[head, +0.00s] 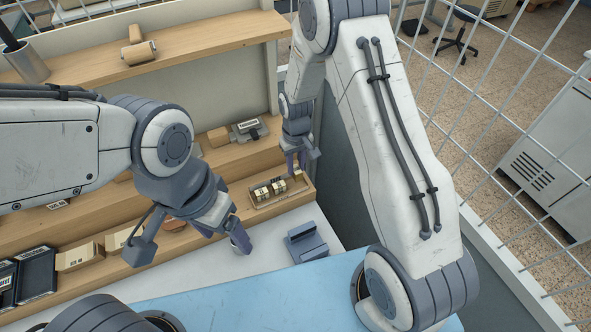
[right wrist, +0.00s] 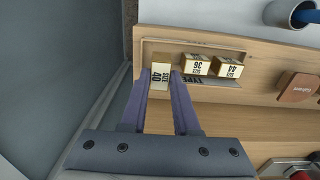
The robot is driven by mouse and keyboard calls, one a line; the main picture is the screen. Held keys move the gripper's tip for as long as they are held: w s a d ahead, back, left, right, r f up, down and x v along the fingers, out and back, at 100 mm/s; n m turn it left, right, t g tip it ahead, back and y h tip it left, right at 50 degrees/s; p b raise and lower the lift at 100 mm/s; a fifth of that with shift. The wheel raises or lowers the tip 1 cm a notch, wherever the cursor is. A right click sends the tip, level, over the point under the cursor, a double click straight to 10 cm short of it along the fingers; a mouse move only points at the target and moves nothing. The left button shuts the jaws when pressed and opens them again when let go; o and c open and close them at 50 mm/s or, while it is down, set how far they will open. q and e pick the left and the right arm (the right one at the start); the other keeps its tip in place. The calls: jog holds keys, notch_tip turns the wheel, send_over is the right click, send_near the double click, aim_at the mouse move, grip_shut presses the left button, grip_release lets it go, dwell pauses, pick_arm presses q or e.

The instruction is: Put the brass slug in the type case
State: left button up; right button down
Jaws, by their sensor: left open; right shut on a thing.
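The type case (head: 281,199) is a shallow wooden tray at the right end of the lower shelf; it also shows in the right wrist view (right wrist: 190,48). My right gripper (head: 295,168) is shut on a brass slug marked 40 (right wrist: 160,77), at the case's left end in the right wrist view. I cannot tell whether that slug touches the case floor. Two other slugs, marked 36 (right wrist: 196,66) and 44 (right wrist: 228,67), stand in the case beside it. My left gripper (head: 236,236) is open and empty, low over the bench in front of the shelves.
A blue-grey block (head: 307,245) stands on the white bench near a blue mat (head: 260,290). Cartons (head: 78,256) and dark trays (head: 37,270) line the lower shelf at left. A wooden roller (head: 138,52) lies on the top shelf. White mesh fencing is at right.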

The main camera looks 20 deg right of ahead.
aim_at(295, 168)
notch_tip(295, 168, down, 3)
jog(key=shift+f+p, duration=0.2)
jog(key=shift+p, duration=0.75)
jog(key=shift+w+f, duration=0.1)
jog(key=shift+f, duration=0.3)
jog(key=shift+f, duration=0.15)
jog(key=c, duration=0.9)
grip_release()
